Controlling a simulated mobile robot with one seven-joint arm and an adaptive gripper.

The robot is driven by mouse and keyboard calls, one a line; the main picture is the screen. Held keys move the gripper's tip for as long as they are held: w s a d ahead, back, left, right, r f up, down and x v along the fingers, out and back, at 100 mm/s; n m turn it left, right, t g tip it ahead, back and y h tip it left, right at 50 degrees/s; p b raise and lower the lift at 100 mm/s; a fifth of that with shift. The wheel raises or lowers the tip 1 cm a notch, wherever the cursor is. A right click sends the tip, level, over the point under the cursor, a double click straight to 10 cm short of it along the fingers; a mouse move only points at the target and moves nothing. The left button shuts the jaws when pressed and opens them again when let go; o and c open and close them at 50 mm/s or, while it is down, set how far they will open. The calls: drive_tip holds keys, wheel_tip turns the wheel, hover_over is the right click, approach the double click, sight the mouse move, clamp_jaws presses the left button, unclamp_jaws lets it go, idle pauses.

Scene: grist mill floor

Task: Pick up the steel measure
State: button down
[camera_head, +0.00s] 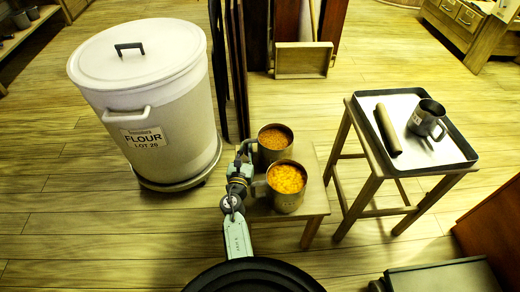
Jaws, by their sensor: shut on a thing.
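Two steel measures with orange-yellow grain stand close together at a small low wooden table (313,197). The rear steel measure (272,155) has its handle toward the left. The front steel measure (288,203) also has its handle on the left. My gripper (242,158) is at the left of the two filled measures and appears shut on the rear one's handle. The fingertips are small and partly hidden. I cannot tell whether the rear measure is clear of the table.
A large white flour bin (150,90) stands on the left. The dark-rimmed tray (445,155) on a wooden stand (360,195) also holds a brown roll (388,130). A wooden box (303,62) stands behind. Open floor lies between the table and stand.

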wheel_tip(320, 180, up, 10)
drive_tip(key=p, duration=0.5)
drive_tip(key=shift+r+p, duration=0.2)
drive_tip(key=shift+p, duration=0.15)
drive_tip(key=c, duration=2.3)
unclamp_jaws()
drive_tip(key=shift+w, duration=0.1)
clamp_jaws()
